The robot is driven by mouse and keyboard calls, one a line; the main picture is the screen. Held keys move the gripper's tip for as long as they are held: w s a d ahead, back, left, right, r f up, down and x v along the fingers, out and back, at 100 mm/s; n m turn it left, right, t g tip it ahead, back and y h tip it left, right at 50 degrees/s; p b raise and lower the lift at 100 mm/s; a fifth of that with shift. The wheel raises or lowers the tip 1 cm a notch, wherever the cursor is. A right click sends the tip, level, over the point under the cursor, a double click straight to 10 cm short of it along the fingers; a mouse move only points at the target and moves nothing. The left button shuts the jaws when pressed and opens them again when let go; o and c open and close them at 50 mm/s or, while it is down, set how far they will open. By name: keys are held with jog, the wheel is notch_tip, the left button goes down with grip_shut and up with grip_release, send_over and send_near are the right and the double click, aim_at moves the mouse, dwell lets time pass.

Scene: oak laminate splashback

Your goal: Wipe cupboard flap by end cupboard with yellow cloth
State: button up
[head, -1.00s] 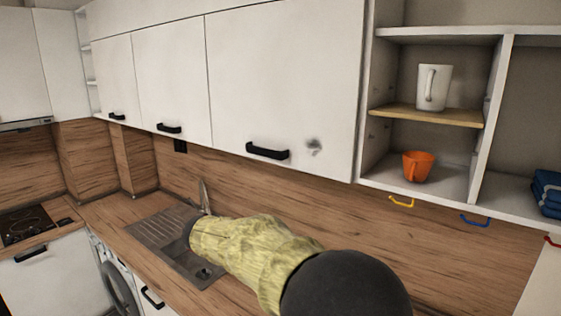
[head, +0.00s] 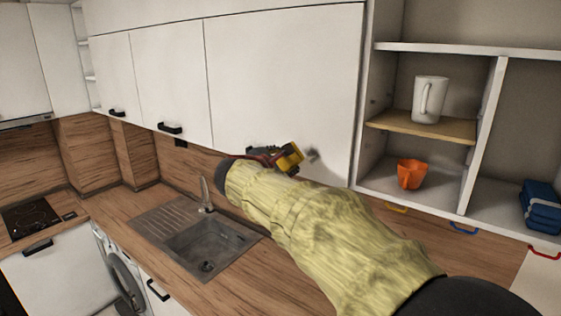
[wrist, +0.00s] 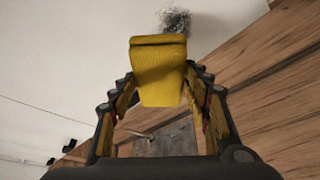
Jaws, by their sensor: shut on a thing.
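My gripper (wrist: 163,92) is shut on the yellow cloth (wrist: 160,75), which is folded between its fingers in the wrist view. In the head view the cloth (head: 290,157) shows at the gripper's tip, in front of the lower right part of the white cupboard flap (head: 283,80). A dark grey smudge (head: 313,155) on the flap lies just right of the cloth. In the wrist view the smudge (wrist: 175,20) sits just beyond the cloth's top edge. I cannot tell whether the cloth touches the flap. The flap's black handle is hidden behind my gripper.
The sink (head: 205,245) and tap (head: 206,194) are below my arm.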

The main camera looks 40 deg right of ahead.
jog(key=d, duration=0.2)
jog(key=w+d+p, duration=0.1)
jog(key=d, duration=0.1)
jog(key=shift+w, duration=0.2)
jog(key=shift+w+d+r, duration=0.1)
jog(key=shift+d, duration=0.15)
jog(key=shift+c, duration=0.4)
jog(key=shift+d, duration=0.1)
jog(key=shift+c, duration=1.1)
